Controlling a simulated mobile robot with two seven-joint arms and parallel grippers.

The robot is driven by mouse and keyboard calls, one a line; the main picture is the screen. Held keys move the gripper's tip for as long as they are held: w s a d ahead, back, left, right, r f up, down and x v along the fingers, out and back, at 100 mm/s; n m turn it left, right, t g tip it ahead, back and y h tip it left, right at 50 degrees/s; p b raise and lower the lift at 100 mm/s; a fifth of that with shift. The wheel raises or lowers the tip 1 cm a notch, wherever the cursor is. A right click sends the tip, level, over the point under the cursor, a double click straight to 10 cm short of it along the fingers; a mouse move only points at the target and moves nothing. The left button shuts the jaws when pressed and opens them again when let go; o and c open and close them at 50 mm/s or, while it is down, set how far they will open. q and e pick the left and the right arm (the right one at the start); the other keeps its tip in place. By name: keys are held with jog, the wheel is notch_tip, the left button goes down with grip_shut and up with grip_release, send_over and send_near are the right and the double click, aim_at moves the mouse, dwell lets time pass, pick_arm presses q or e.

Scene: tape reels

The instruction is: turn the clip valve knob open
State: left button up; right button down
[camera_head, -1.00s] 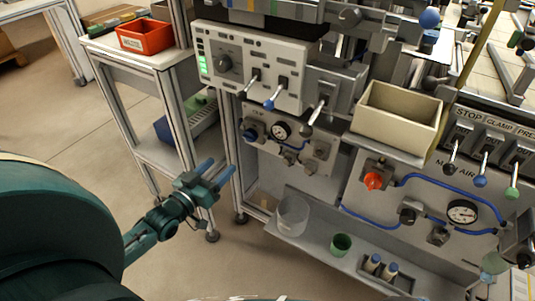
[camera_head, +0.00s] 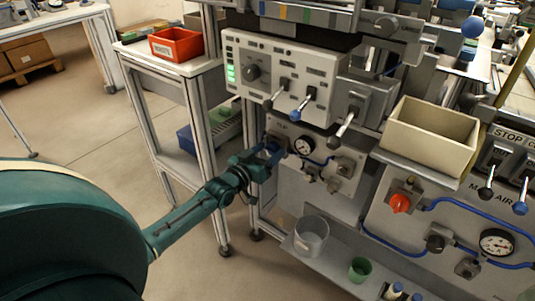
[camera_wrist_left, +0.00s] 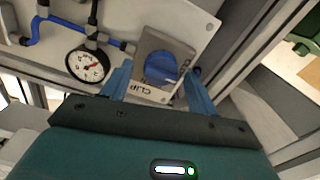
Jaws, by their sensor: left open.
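My left gripper (camera_head: 272,150) is open in front of the small valve panel (camera_head: 344,183) in the head view. Its blue fingers lie on either side of the knob in the left wrist view; whether they touch it I cannot tell. In the head view the gripper hides most of the knob. My right gripper is not in view.
A round gauge (camera_head: 304,146) and blue hose sit beside the knob. Above is a white control box (camera_head: 268,72) with several levers. A beige bin (camera_head: 430,136), an orange-red knob (camera_head: 400,203) and another gauge (camera_head: 496,243) are to the right. A clear cup (camera_head: 311,236) stands below.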

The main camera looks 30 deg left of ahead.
pick_arm(q)
jog(key=shift+c, duration=0.8)
jog(key=c, duration=0.8)
